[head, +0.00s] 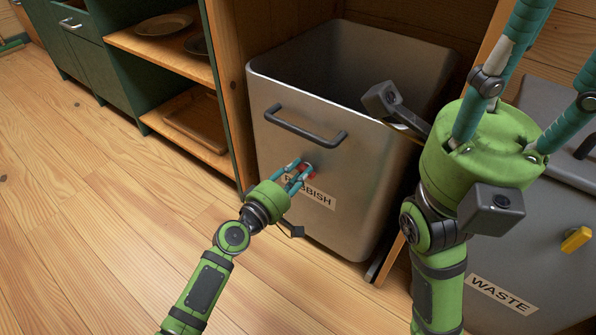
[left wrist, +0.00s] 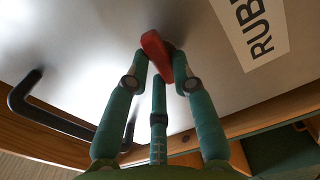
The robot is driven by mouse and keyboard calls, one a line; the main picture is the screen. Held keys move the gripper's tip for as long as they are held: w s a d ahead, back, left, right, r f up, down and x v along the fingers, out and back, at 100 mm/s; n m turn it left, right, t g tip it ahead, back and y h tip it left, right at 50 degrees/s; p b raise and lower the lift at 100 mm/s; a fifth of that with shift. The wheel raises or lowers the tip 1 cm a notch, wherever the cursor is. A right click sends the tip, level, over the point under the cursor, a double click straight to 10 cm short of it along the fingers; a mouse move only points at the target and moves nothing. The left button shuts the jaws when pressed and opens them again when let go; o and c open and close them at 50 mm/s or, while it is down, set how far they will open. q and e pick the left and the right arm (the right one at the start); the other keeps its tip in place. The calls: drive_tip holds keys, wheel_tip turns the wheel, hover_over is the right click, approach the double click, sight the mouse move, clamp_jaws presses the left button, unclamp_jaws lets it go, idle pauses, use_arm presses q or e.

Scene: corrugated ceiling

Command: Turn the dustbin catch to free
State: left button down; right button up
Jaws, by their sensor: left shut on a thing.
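The grey metal dustbin (head: 350,195) labelled RUBBISH stands tilted out of the wooden cabinet, open at the top. Its small red catch (head: 312,174) is on the front panel, just above the label. My left gripper (head: 300,176) is shut on the red catch; in the left wrist view, the fingers close around the catch (left wrist: 156,52), which lies slanted against the panel. The fingers partly hide the catch and label in the head view. My right gripper (head: 530,100) is raised at the right, its fingertips cut off by the frame edge.
A dark bar handle (head: 305,127) crosses the bin front above the catch. A second grey bin (head: 530,240) labelled WASTE, with a yellow catch (head: 577,239), stands at the right. Shelves with plates (head: 163,25) and a tray (head: 200,122) are at the left. The wooden floor (head: 110,230) is clear.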

use_arm(q)
drive_tip(key=shift+n, duration=1.1)
drive_tip(key=c, duration=1)
unclamp_jaws()
drive_tip(key=shift+c, duration=0.2)
drive_tip(key=shift+a+f, duration=0.1)
drive_tip(key=v, duration=1.2)
